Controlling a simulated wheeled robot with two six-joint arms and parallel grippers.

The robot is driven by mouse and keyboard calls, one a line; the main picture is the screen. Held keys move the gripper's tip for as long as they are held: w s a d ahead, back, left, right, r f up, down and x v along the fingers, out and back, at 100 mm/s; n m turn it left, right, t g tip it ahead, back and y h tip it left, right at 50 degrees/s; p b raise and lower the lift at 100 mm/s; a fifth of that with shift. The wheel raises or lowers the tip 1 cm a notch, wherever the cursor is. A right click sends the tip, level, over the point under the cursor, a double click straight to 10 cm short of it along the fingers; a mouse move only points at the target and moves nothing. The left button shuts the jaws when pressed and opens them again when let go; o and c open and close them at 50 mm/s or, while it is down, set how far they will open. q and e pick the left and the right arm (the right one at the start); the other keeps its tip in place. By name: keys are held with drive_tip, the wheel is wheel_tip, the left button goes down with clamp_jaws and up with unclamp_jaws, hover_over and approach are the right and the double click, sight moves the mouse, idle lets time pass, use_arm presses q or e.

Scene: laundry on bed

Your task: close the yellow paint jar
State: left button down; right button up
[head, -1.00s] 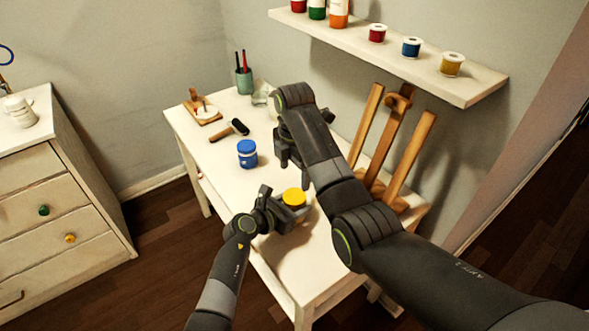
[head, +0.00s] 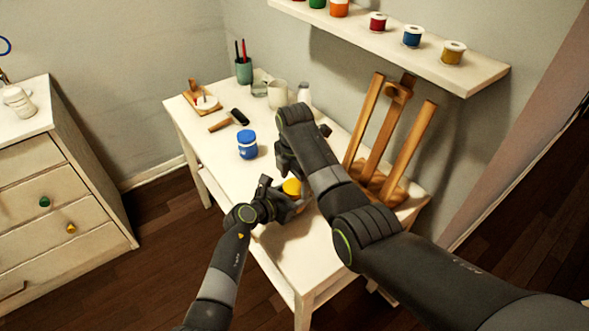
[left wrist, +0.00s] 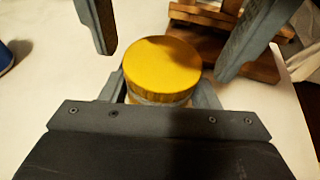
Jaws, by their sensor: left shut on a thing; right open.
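The yellow paint jar (head: 292,187) is near the table's front edge, partly hidden by my arms in the head view. In the left wrist view its round yellow lid (left wrist: 162,66) sits on top of the jar, with a pale band below it. I cannot tell how tightly the lid sits. My left gripper (head: 283,203) is shut around the jar's body from the front. My right gripper (head: 290,170) is open just above the jar. Its two spread fingers show on either side of the lid in the left wrist view (left wrist: 168,50), apart from it.
A blue paint jar (head: 247,145) stands left of my grippers. Behind are a brush (head: 230,120), a white mug (head: 278,94) and a green cup (head: 244,71). A wooden easel (head: 385,150) stands at right, below a shelf (head: 420,60) of paint jars.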

drive_tip(key=shift+f, duration=0.45)
drive_tip(key=shift+c, duration=0.2)
drive_tip(key=c, duration=1)
drive_tip(key=o, duration=1.1)
drive_tip(key=shift+r, duration=2.3)
drive_tip(key=shift+c, duration=0.3)
wheel_tip(320, 180, up, 4)
drive_tip(key=shift+f, duration=0.2)
